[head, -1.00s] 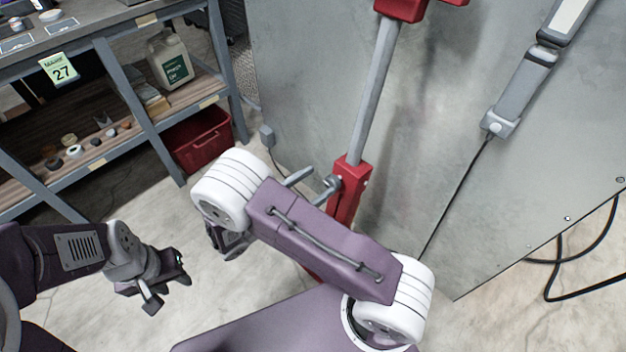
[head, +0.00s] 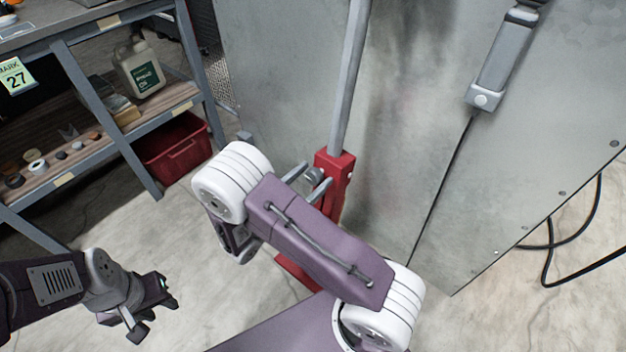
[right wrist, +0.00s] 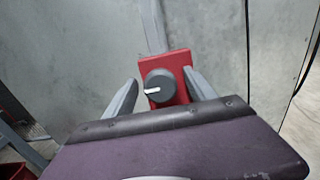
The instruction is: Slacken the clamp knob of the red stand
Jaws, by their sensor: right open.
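The red stand (head: 336,165) stands upright in front of the grey booth wall, with a grey pole rising from its red block. In the right wrist view the red block (right wrist: 178,64) carries the dark round clamp knob (right wrist: 160,86), which has a white pointer mark facing left. My right gripper (head: 308,178) is open, with one finger on each side of the knob; the fingers (right wrist: 160,92) look apart from it. In the head view my right arm hides the lower part of the stand. My left gripper (head: 163,293) hangs empty over the floor at lower left; its jaw opening is unclear.
A shelf unit (head: 150,105) at left holds a white jug (head: 138,68) and small parts. A red bin (head: 174,150) sits under it. A grey handheld device (head: 500,60) hangs on the booth wall with a cable. Floor between shelf and stand is clear.

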